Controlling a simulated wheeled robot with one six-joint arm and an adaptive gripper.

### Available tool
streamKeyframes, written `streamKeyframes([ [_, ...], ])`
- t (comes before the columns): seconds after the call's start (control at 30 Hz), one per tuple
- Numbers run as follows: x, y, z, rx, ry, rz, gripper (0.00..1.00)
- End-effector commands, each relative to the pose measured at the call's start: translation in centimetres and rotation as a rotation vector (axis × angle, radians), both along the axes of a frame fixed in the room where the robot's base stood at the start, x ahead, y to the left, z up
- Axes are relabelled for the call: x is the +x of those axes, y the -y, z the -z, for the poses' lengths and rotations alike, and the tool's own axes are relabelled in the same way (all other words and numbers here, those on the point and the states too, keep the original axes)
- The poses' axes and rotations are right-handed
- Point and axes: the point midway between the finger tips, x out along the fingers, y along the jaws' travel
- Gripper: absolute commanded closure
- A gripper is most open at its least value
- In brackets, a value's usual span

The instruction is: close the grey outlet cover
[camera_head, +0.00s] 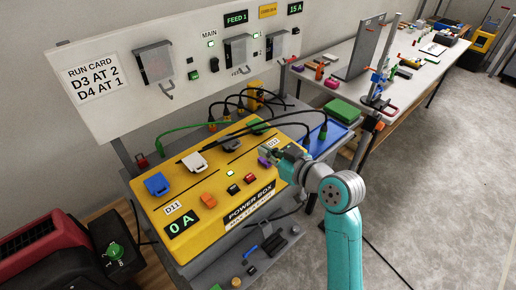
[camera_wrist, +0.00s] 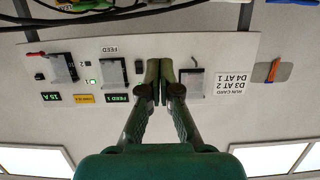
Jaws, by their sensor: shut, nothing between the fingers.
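The yellow power box (camera_head: 178,208) has a row of small outlet covers along its upper side. A dark grey cover (camera_head: 231,145) sits between a whitish cover (camera_head: 194,161) and the D23 label. A blue cover (camera_head: 157,184) is at the left end. At this size I cannot tell how far the grey cover is tilted. My gripper (camera_head: 267,151) is above the right part of the box, to the right of the grey cover and apart from it. In the wrist view my fingers (camera_wrist: 161,82) are together and empty, and the outlet covers do not show there.
Black cables and a green cable (camera_head: 185,127) run behind and over the box. An upright white panel (camera_head: 118,105) with switches stands behind. A green box (camera_head: 345,109) and a blue tray (camera_head: 335,137) lie to the right. Orange, red and purple small parts sit on the box.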

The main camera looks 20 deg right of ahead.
Motion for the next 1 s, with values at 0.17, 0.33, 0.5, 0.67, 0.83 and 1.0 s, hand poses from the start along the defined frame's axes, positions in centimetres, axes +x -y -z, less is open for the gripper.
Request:
streamKeyframes([
  [0.17,3.0,-1.1,0.8,0.000,-0.001,-0.003,1.00],
  [0.33,6.0,-2.0,1.6,-0.001,-0.001,-0.002,1.00],
  [0.5,8.2,-2.7,3.2,0.001,-0.006,-0.001,1.00],
  [0.67,9.1,-3.0,4.7,0.000,-0.002,-0.001,1.00],
  [0.83,9.5,-3.1,5.5,0.000,-0.001,0.000,1.00],
  [1.0,9.6,-3.1,5.7,-0.001,-0.001,0.000,1.00],
])
